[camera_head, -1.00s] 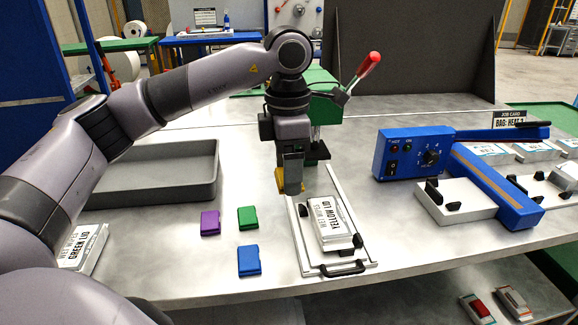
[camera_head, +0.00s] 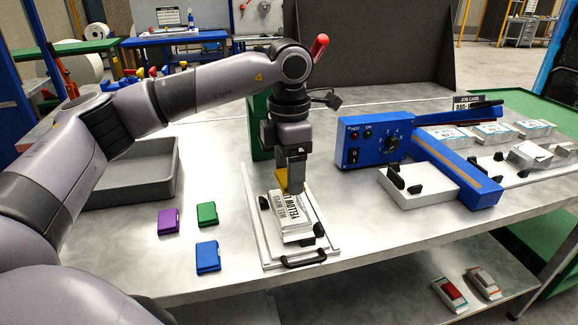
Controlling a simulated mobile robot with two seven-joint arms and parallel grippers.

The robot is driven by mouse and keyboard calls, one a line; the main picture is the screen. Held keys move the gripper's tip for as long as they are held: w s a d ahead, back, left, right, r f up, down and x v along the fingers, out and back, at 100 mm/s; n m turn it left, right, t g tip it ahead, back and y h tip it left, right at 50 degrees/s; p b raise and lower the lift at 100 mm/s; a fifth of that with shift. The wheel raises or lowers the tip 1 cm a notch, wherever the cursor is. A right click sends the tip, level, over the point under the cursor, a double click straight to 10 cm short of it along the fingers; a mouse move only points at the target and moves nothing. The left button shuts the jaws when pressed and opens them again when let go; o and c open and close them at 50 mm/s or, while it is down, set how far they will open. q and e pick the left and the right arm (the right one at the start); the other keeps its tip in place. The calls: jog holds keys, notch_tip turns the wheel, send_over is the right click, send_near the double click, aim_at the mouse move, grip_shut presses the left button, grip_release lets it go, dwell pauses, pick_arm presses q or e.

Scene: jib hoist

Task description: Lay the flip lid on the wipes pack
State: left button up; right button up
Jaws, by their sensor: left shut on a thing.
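My left gripper (camera_head: 292,187) points down over the far end of the pack. It is shut on a yellow flip lid (camera_head: 282,181), mostly hidden behind the fingers. I cannot tell whether the lid touches the pack. Purple (camera_head: 168,221), green (camera_head: 207,214) and blue (camera_head: 207,256) lids lie loose on the table to the left. My right gripper is not in view.
A grey tray (camera_head: 150,184) stands at the left. A blue heat sealer (camera_head: 370,142) stands to the right, with several white packs beyond it. A green press with a red handle (camera_head: 319,47) stands behind my arm. The front table strip is clear.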

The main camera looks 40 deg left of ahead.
aim_at(289, 205)
pick_arm(q)
jog(key=shift+f+b, duration=1.25)
jog(key=shift+f, duration=1.15)
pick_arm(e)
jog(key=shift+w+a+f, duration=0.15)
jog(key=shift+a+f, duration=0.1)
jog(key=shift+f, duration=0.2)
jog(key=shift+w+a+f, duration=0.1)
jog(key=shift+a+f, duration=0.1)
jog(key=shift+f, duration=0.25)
pick_arm(q)
jog(key=shift+f+b, duration=0.3)
jog(key=shift+b, duration=0.15)
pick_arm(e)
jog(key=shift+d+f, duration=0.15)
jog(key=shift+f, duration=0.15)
pick_arm(q)
jog(key=o, duration=1.1)
jog(key=shift+c, duration=0.2)
notch_tip(289, 205, up, 7)
jog(key=shift+r, duration=0.1)
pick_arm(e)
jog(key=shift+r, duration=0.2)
